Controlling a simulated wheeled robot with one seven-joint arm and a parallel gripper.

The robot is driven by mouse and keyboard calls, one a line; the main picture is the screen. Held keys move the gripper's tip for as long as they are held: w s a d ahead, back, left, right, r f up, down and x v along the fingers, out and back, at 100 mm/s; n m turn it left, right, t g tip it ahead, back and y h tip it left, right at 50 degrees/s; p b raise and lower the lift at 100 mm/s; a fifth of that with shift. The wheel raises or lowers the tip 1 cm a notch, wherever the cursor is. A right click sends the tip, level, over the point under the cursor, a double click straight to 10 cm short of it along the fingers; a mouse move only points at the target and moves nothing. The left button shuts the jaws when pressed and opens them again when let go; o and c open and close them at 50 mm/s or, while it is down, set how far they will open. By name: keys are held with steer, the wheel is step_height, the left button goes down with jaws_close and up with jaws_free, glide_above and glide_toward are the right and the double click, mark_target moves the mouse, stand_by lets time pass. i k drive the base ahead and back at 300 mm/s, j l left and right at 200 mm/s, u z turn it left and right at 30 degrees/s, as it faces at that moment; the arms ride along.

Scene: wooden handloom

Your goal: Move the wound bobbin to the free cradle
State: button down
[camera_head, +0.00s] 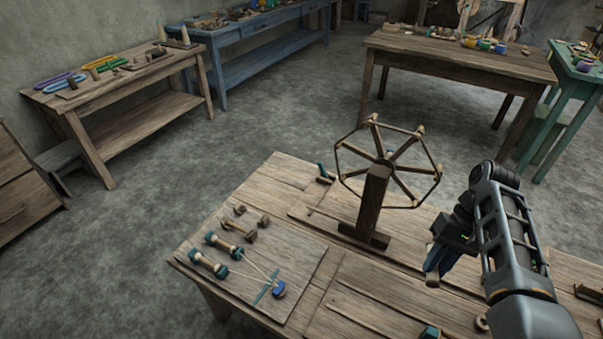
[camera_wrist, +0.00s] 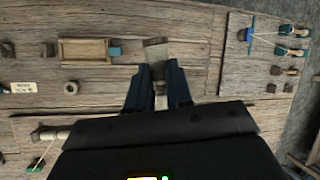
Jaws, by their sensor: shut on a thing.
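My gripper (camera_head: 436,268) hangs over the right part of the near table, in front of the spoked wheel. In the wrist view its dark blue fingers (camera_wrist: 158,82) are closed on a narrow brown wooden piece (camera_wrist: 157,70). My gripper hides much of it, and I cannot tell if it is the wound bobbin. On the board at left lie two pale bobbins with teal ends, one behind (camera_head: 222,245) and one in front (camera_head: 208,265). Behind them are small brown paired wooden pieces (camera_head: 264,221), perhaps cradles. The bobbins also show in the wrist view (camera_wrist: 290,51).
The spoked wheel (camera_head: 374,205) stands upright on its post behind my gripper. A blue piece (camera_head: 278,290) with pale threads lies on the board. Bare boards separate these things.

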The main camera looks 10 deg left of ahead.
mark_target(228, 222)
steer(key=i+j, duration=0.1)
steer(key=j, duration=0.25)
steer(key=i+j, duration=0.1)
steer(key=j, duration=0.25)
steer(key=i+j, duration=0.15)
steer(key=j, duration=0.2)
steer(key=i+j, duration=0.1)
steer(key=j, duration=0.3)
steer(key=i+j, duration=0.1)
steer(key=j, duration=0.25)
